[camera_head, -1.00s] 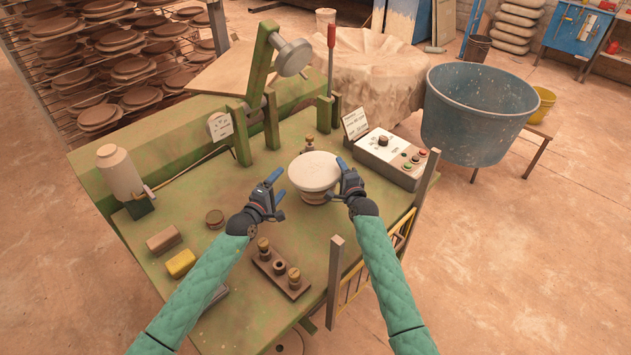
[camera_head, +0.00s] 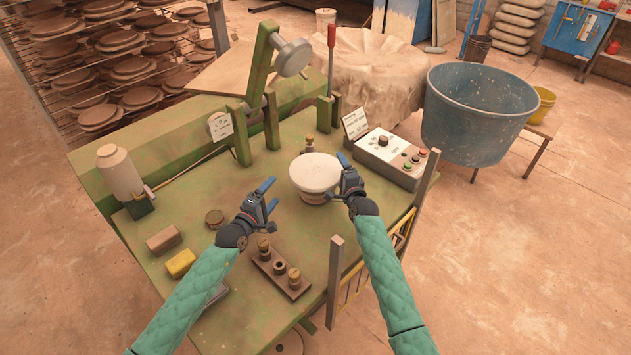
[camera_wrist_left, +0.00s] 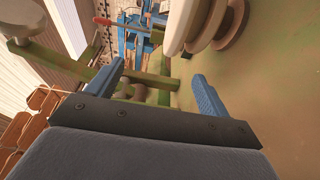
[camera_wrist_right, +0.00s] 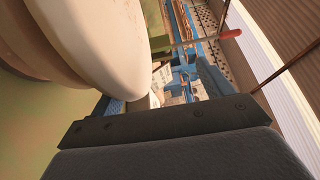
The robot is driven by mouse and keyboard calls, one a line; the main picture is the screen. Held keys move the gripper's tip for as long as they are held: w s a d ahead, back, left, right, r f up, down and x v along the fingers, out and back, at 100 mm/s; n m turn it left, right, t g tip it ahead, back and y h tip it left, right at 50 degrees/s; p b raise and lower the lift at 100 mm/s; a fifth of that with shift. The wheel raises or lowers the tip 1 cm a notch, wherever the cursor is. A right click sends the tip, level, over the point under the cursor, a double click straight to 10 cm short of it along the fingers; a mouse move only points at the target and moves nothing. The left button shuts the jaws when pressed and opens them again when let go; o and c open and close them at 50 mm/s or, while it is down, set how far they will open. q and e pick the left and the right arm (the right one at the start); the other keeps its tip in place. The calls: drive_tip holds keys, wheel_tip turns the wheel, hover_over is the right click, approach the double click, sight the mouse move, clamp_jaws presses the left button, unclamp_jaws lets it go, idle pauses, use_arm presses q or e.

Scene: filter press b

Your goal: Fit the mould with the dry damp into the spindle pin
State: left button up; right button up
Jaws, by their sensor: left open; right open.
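The white round mould (camera_head: 315,171) sits upright near the middle of the green table (camera_head: 225,262), on a narrower base. It also shows in the right wrist view (camera_wrist_right: 105,40) and, partly, in the left wrist view (camera_wrist_left: 185,25). My left gripper (camera_head: 269,194) is open and empty, apart from the mould on its left side. My right gripper (camera_head: 350,175) is open at the mould's right edge; the mould fills the left of its wrist view. I cannot tell whether a finger touches it. No spindle pin can be made out, and the mould's underside is hidden.
A control box (camera_head: 390,158) stands right of the mould. A brown block with brass knobs (camera_head: 280,268) lies in front. A bottle (camera_head: 120,172), a yellow block (camera_head: 180,263) and a brown block (camera_head: 164,240) stand left. The green arm (camera_head: 260,65) rises behind.

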drive_tip(key=v, duration=1.2)
idle(0.4)
